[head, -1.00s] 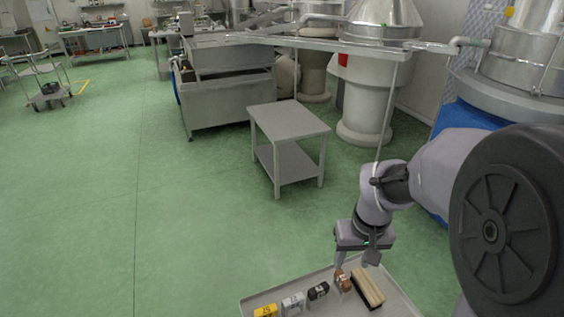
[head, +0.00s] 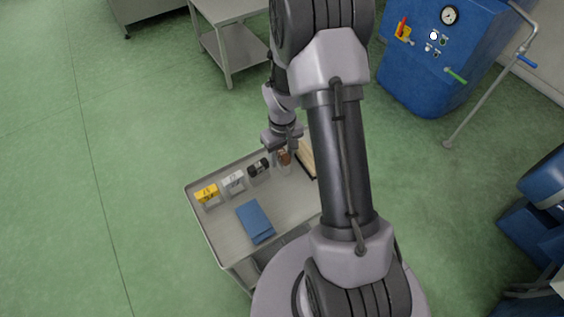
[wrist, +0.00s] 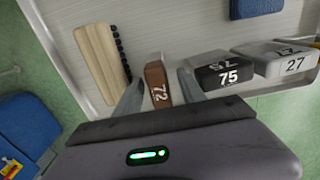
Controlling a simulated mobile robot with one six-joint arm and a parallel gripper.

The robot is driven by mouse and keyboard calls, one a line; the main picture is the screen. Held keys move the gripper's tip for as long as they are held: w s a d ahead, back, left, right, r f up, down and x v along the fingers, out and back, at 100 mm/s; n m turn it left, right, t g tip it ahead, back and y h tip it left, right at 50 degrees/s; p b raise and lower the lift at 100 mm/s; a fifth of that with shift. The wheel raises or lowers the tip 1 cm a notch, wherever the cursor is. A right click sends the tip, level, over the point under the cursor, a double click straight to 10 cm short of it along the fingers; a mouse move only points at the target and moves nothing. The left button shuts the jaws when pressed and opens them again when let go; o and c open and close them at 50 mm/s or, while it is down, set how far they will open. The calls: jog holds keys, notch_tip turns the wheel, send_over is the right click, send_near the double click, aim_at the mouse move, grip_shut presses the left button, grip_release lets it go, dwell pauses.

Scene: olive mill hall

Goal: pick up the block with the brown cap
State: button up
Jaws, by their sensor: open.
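The block with the brown cap (wrist: 156,82), marked 72, stands on the grey cart top between the two fingers of my gripper (wrist: 158,88) in the wrist view. The fingers are open, one on each side of it, with a narrow gap visible on the right; contact on the left is hard to tell. In the head view the brown-capped block (head: 285,158) shows just below my gripper (head: 285,149), partly hidden by it.
A wooden brush (wrist: 97,58) lies left of the block in the wrist view. A black-capped block (wrist: 225,70) marked 75 and a white-capped block (wrist: 282,60) stand to the right. A yellow-capped block (head: 207,194) and blue cloth (head: 255,221) share the cart top (head: 219,231).

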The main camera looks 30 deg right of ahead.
aim_at(282, 161)
notch_tip(282, 161, down, 4)
jog(key=shift+r+b, duration=0.15)
jog(key=shift+b, duration=0.45)
jog(key=shift+r, duration=0.1)
grip_shut()
